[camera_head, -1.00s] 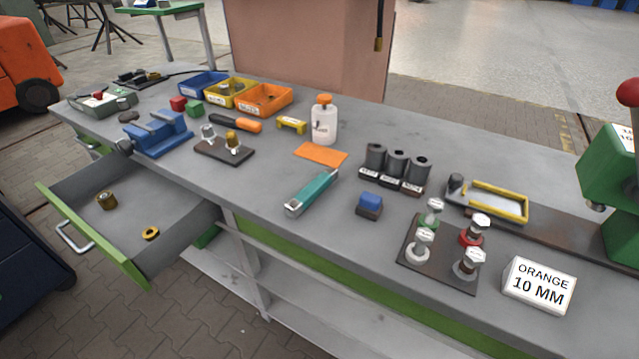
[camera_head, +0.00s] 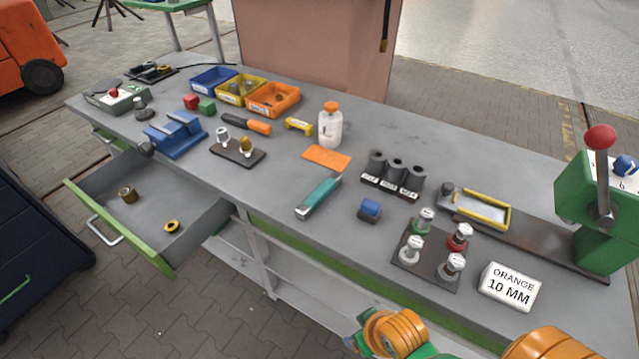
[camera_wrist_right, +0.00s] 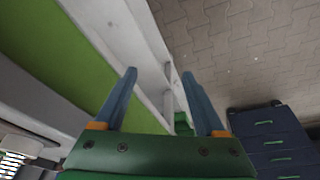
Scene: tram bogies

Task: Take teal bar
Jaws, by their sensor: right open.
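The teal bar (camera_head: 320,197) lies on the grey workbench (camera_head: 290,225) near its front edge, in the middle of the head view. It is long, with a pale end towards the front. My right gripper (camera_wrist_right: 158,75) is open and empty in the right wrist view. Its two blue fingers are spread beside the bench's green and grey side, with the paved floor beyond. The teal bar is not in that view. My left gripper is in neither view.
A plate with several bolts (camera_head: 428,273) lies further right. An open drawer (camera_head: 130,255) juts from the bench front at left.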

